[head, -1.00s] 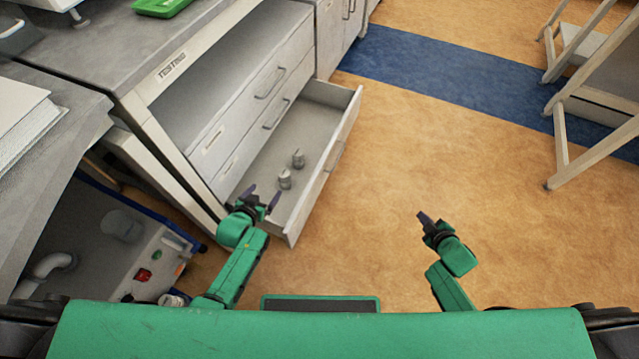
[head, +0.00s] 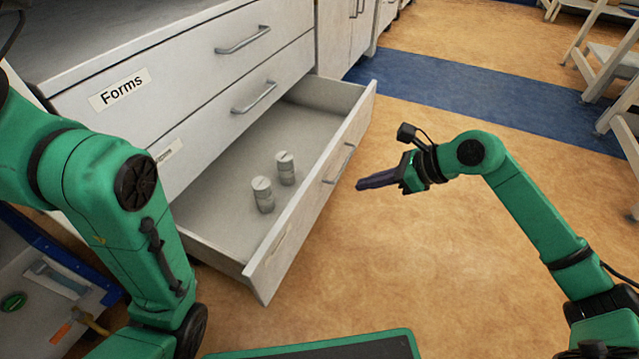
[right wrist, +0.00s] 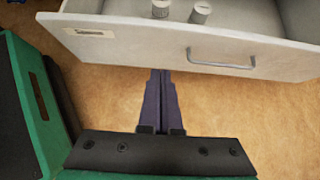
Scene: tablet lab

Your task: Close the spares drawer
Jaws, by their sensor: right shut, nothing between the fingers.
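The open bottom drawer (head: 222,225) of the white cabinet is pulled well out. Two small grey cylindrical parts stand inside it, one (head: 262,194) and another (head: 285,168). Its front panel with a bar handle (head: 340,163) faces right. The drawer's front and its label, too small to read, also show in the right wrist view (right wrist: 160,45). My right gripper (head: 362,184) is shut and empty, just outside the drawer front near the handle. In the right wrist view its closed fingers (right wrist: 160,75) point at the front panel, left of the handle. My left gripper is out of view; only the left arm shows.
Two closed drawers stand above the open one; the top one is labelled Forms (head: 118,90). Open floor (head: 440,240) lies right of the drawer, with a blue floor stripe (head: 450,105) behind. A wooden-framed stool (head: 605,75) stands at the far right.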

